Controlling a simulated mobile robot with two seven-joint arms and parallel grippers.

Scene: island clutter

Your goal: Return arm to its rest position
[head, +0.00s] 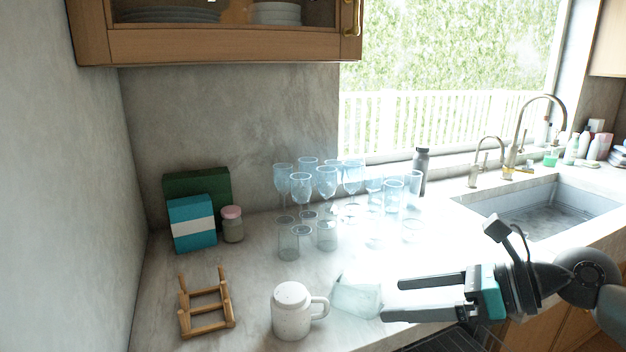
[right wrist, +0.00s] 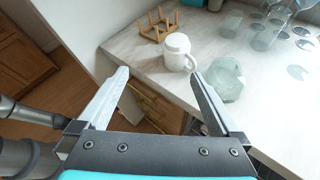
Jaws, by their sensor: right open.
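My right gripper (head: 400,299) reaches in from the right over the front part of the counter in the head view. Its two fingers are spread apart with nothing between them. A clear glass container (head: 356,297) sits between the mug and the fingertips. My left gripper is not in view.
A wooden rack (head: 206,308) stands left of the mug. Several wine glasses and tumblers (head: 326,183) crowd the counter's middle. A blue box (head: 193,223), a green box (head: 215,180) and a pink-lidded jar (head: 232,226) stand by the wall. A sink (head: 540,208) lies at right.

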